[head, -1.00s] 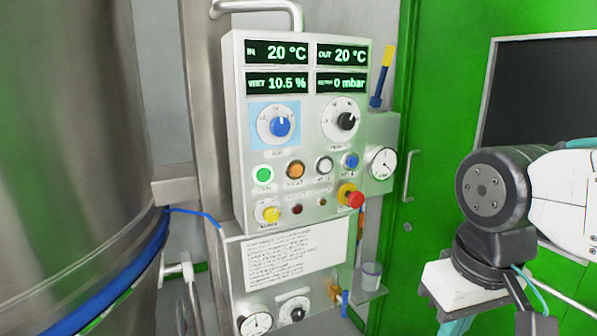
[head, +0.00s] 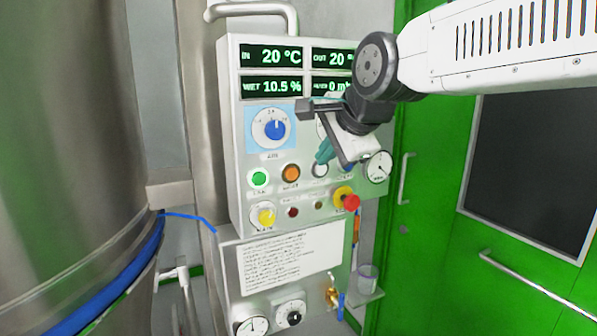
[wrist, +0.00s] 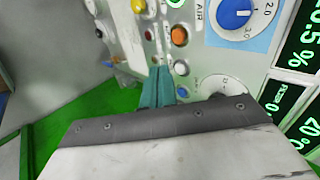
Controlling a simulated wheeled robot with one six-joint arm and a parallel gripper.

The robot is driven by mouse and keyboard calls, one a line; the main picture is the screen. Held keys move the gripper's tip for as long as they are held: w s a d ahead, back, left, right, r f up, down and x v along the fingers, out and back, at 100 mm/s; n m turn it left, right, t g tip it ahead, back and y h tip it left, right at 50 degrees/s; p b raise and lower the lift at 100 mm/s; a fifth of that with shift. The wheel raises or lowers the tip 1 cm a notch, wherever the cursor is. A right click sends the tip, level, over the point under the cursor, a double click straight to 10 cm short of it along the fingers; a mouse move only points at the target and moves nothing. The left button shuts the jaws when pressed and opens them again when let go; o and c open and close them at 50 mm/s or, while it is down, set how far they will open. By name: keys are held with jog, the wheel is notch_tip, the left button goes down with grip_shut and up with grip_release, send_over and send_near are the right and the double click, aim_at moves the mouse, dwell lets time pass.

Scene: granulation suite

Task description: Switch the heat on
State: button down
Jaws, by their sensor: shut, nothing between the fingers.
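The orange heat button (head: 291,173) sits in the button row of the panel, between a green button (head: 259,178) and a white one (head: 320,169). It also shows in the wrist view (wrist: 179,37). My gripper (head: 321,160) is shut and empty in front of the panel. In the head view its teal fingertips overlap the area just above the white button, to the right of the orange one. In the wrist view the fingertips (wrist: 159,70) appear beside the white button (wrist: 181,68). I cannot tell whether they touch the panel. My gripper and wrist hide the right-hand dial.
A blue knob (head: 275,129) is above the orange button. A yellow knob (head: 265,215) and red emergency button (head: 351,202) lie below the row. A gauge (head: 378,167) stands at right. Displays read IN 20 °C and WET 10.5 %. A steel vessel (head: 70,150) fills the left.

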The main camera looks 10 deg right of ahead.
jog(key=shift+m, duration=0.4)
jog(key=shift+w, duration=0.1)
send_near(293, 178)
jog(key=shift+x, duration=2.95)
